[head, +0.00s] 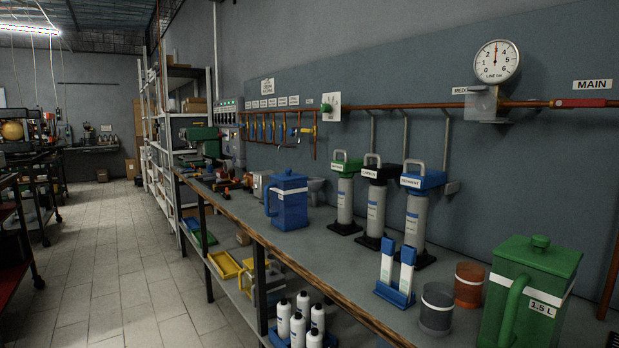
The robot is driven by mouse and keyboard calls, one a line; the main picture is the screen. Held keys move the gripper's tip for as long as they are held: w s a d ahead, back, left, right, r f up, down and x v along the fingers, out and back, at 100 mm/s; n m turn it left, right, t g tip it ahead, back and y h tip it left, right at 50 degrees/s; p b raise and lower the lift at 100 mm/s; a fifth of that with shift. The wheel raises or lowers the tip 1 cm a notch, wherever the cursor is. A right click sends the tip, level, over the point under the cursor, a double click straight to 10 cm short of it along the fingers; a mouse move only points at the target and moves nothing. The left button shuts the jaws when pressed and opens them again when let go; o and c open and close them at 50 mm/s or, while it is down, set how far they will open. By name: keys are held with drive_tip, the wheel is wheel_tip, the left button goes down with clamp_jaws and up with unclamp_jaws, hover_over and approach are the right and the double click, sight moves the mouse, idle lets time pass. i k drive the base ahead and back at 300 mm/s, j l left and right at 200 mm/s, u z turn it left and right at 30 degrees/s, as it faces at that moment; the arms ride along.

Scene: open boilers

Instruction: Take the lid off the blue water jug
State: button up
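The blue water jug (291,207) stands upright on the workbench in the head view, left of the filter housings. Its handle is on its left side and a pale label band runs around its body. Its blue lid (289,180) sits on top with a small knob. My gripper does not show in this view.
The workbench (329,253) has clear room in front of and right of the jug. A green jug (529,295), two cups, a blue stand (397,275) and several filter housings (415,216) stand to the right. Tools lie behind the jug. Open tiled floor (120,270) runs along the left.

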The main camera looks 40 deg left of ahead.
sight(289, 175)
drive_tip(key=i, duration=0.7)
drive_tip(key=i+j, duration=0.1)
drive_tip(key=j, duration=0.45)
drive_tip(key=i+j, duration=0.15)
drive_tip(key=j, duration=0.35)
drive_tip(key=z, duration=0.05)
